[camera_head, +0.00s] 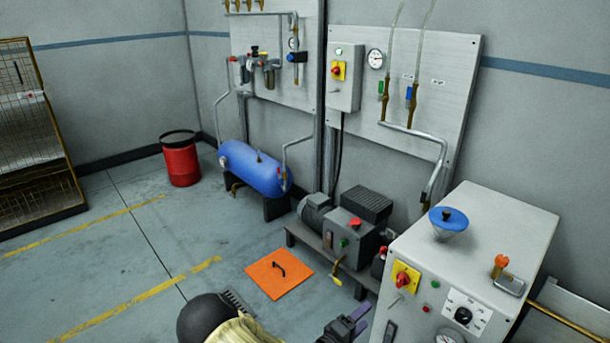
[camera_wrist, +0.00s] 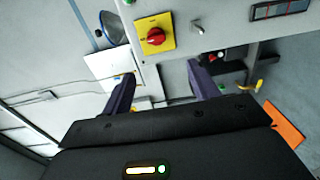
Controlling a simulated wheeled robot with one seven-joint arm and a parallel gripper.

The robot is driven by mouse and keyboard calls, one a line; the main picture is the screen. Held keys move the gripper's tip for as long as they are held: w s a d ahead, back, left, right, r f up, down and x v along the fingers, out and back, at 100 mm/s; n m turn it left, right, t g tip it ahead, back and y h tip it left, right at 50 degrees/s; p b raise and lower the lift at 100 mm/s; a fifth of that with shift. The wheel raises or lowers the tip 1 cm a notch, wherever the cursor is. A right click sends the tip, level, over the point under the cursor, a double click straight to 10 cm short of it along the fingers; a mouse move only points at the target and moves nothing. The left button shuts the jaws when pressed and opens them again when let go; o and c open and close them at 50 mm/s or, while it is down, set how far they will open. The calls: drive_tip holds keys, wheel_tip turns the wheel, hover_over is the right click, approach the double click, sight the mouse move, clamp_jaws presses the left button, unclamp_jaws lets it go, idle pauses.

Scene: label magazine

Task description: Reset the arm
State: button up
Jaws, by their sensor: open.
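My gripper (camera_head: 352,318) shows at the bottom edge of the head view, left of the grey machine cabinet (camera_head: 475,235). In the wrist view my gripper (camera_wrist: 160,85) has its two dark purple fingers apart with nothing between them. The cabinet's front, with a red rotary switch on a yellow plate (camera_wrist: 154,34), is beyond the fingertips at the top of that view. Part of my arm (camera_head: 225,320) shows at the bottom of the head view. Most of the arm is hidden.
An orange floor hatch (camera_head: 279,273) with a black handle lies left of my gripper. A pump unit (camera_head: 345,235) stands behind it. A blue tank (camera_head: 252,168) and red bin (camera_head: 181,160) are farther back. A blue-topped funnel (camera_head: 448,222) is on the cabinet. The left floor is clear.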

drive_tip(key=s+a+r+m+g+y, duration=0.4)
drive_tip(key=a+r+m+g+y, duration=0.25)
drive_tip(key=y, duration=0.55)
drive_tip(key=s+d+r+m+g+y, duration=0.1)
drive_tip(key=s+d+r+g+y, duration=0.15)
drive_tip(key=s+r, duration=0.8)
wheel_tip(320, 180, up, 25)
drive_tip(key=s+p, duration=0.1)
drive_tip(key=p, duration=2.5)
drive_tip(key=shift+s+t+h, duration=0.2)
drive_tip(key=shift+t+h, duration=0.15)
drive_tip(key=shift+t, duration=0.05)
drive_tip(key=shift+f, duration=0.1)
